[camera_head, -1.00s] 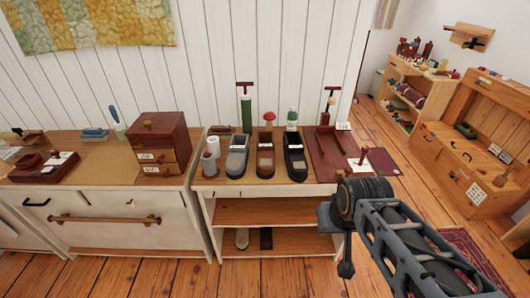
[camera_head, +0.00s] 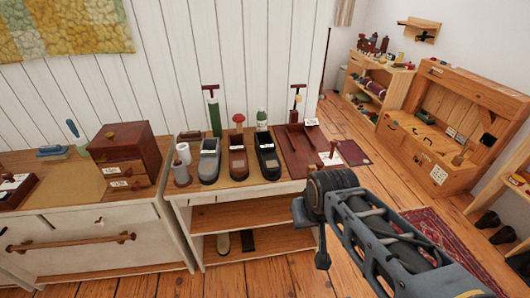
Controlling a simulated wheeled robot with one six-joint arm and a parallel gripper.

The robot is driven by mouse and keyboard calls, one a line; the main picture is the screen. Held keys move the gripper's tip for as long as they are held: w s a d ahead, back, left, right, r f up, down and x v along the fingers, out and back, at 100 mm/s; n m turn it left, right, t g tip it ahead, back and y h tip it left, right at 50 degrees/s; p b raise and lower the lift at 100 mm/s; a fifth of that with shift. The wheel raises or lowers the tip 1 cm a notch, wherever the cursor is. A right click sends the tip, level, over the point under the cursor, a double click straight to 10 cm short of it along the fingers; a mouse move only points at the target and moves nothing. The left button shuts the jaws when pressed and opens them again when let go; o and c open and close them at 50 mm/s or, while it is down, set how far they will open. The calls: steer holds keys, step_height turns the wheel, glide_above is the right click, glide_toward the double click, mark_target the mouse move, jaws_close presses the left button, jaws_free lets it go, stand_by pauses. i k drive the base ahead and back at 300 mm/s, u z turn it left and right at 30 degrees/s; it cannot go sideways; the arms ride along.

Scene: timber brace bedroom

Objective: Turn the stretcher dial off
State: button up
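I cannot make out a dial that is plainly the stretcher's. On the near bench (camera_head: 235,192) stand a grey shoe-shaped piece (camera_head: 209,162), a brown one (camera_head: 237,164) and a black one (camera_head: 266,160), side by side. A dark red board (camera_head: 298,155) with a T-handled post (camera_head: 297,100) stands to their right, with small white cards by it. My gripper (camera_head: 322,258) is in front of the bench's right end, pointing down and apart from these objects. Its fingers are too small and dark to tell open from shut.
A reddish drawer box (camera_head: 128,158) stands at left on a wide cabinet (camera_head: 75,245). A wooden workbench (camera_head: 460,100) and a shelf unit (camera_head: 372,92) stand at the right. A red patterned rug (camera_head: 447,240) lies on open plank floor between.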

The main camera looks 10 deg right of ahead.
mark_target(333, 142)
steer(key=k, duration=0.55)
steer(key=z, duration=0.55)
steer(key=i, duration=1.2)
steer(key=u, duration=0.35)
